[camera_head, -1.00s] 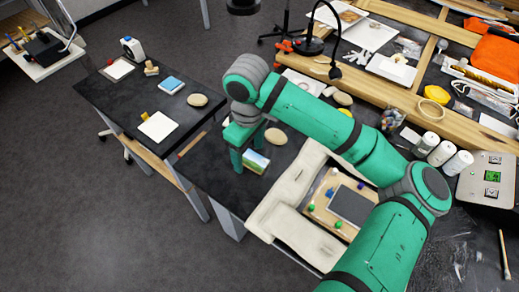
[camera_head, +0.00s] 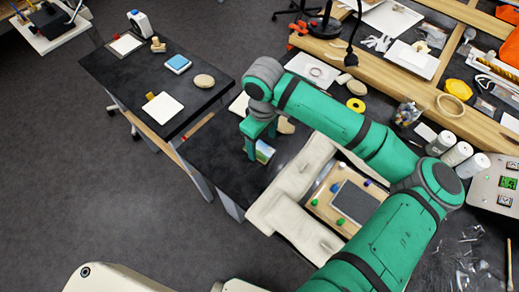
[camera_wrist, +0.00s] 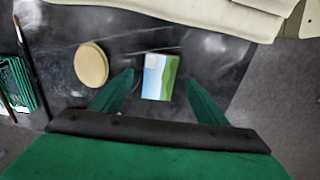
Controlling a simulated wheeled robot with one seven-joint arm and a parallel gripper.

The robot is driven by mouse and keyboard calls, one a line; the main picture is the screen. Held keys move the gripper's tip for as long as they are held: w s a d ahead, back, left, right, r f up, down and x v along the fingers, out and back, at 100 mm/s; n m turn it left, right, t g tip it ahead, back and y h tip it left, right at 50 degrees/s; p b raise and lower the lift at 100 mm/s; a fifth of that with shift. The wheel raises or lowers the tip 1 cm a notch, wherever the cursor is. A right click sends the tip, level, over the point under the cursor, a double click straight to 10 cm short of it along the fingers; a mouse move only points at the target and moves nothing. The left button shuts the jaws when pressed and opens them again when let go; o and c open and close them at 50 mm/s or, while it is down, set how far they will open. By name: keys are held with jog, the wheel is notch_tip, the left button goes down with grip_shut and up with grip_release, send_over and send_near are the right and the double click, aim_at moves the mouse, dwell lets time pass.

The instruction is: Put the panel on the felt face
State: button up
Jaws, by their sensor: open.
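The panel (camera_wrist: 160,76), a small block with a painted blue, white and green landscape, is on the dark table. It shows between the two fingers of my open gripper (camera_wrist: 158,84) in the wrist view, with a gap on each side. In the head view the panel (camera_head: 265,151) is partly hidden by my gripper (camera_head: 260,143). A dark grey rectangular pad (camera_head: 354,203), which looks like the felt face, lies on a light wooden board (camera_head: 318,208) to the right. My arm passes close beside it.
Cream padded bolsters (camera_head: 300,172) flank the board. A round tan disc (camera_wrist: 91,64) lies left of the panel in the wrist view. Green, blue and purple knobs, including a green one (camera_head: 341,221), surround the pad. A second dark table (camera_head: 140,75) stands at the left.

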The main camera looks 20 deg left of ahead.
aim_at(262, 151)
jog(key=shift+f, duration=1.75)
jog(key=c, duration=1.2)
jog(key=shift+r, duration=0.1)
jog(key=shift+c, duration=0.2)
jog(key=shift+r, duration=0.6)
jog(key=s+r, duration=1.1)
jog(key=s, duration=0.3)
jog(key=shift+a+r, duration=0.3)
jog(key=shift+a, duration=0.05)
